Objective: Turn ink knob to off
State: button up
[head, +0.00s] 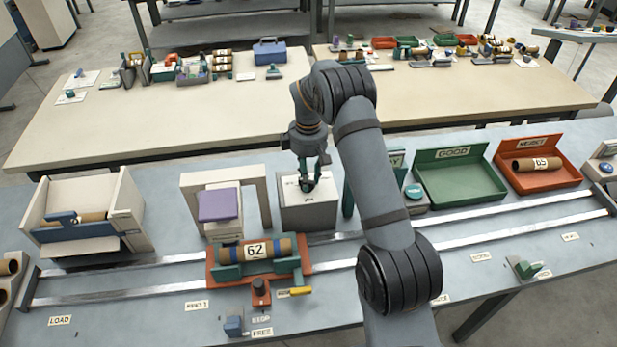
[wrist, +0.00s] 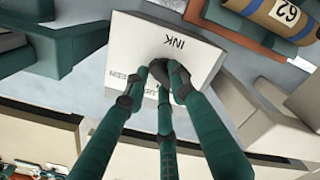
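My gripper (head: 308,180) reaches down onto the box top. In the wrist view, my gripper's teal fingers (wrist: 160,84) close in around the knob and appear to touch it.
A purple-padded stand (head: 219,205) is left of the box, and a teal post (head: 348,195) is close on its right. In front, a red carriage (head: 217,274) on the rails holds a roll marked 62 (head: 254,251). Green (head: 460,183) and red (head: 540,180) trays stand farther right.

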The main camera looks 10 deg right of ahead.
jog(key=o, duration=0.3)
notch_tip(320, 180, up, 12)
dwell(0.7)
jog(key=shift+f, duration=0.1)
notch_tip(320, 180, down, 12)
dwell(0.7)
dwell(0.3)
